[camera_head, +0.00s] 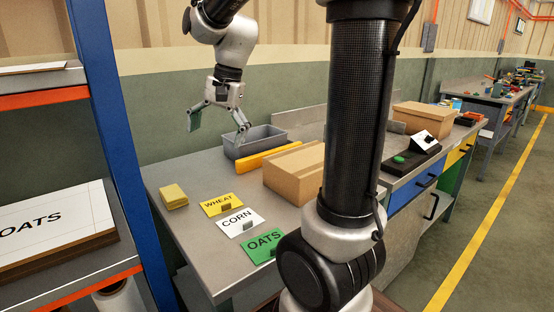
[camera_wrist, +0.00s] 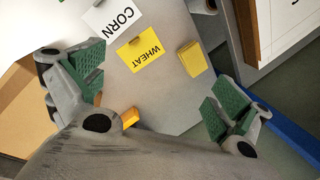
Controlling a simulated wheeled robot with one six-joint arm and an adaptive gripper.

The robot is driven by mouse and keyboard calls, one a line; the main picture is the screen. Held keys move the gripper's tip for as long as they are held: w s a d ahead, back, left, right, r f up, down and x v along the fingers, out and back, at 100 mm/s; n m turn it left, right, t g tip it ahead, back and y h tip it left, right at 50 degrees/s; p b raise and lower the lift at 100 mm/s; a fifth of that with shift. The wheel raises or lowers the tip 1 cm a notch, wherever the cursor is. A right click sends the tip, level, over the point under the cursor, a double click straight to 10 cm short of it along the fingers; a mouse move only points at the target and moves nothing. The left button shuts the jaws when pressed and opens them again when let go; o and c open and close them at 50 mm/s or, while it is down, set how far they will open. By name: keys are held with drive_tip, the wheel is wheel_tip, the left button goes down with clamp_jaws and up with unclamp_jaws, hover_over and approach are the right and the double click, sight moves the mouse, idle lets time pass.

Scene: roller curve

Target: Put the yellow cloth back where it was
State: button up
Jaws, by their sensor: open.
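The yellow cloth (camera_head: 173,196) is a small folded stack lying flat on the left end of the grey bench, left of the WHEAT card. It also shows in the wrist view (camera_wrist: 192,59), beyond the space between the green-padded fingers. My gripper (camera_head: 217,120) is open and empty. It hangs above the back of the bench, near the grey bin, clear of the cloth.
Behind are a grey bin (camera_head: 256,141), a yellow bar (camera_head: 266,158) and a cardboard box (camera_head: 295,172). A blue-post shelf (camera_head: 108,120) stands close at left.

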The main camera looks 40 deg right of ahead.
drive_tip(key=s+d+n+t+h, duration=0.1)
drive_tip(key=s+d+n, duration=0.1)
drive_tip(key=s+n, duration=0.3)
drive_tip(key=s+d+f+n+t+h, duration=0.1)
drive_tip(key=s+d+n, duration=0.2)
drive_tip(key=s, duration=1)
drive_tip(key=shift+s+d+f+n+t, duration=0.15)
drive_tip(key=shift+s+f+n+t, duration=0.2)
drive_tip(key=shift+n, duration=0.75)
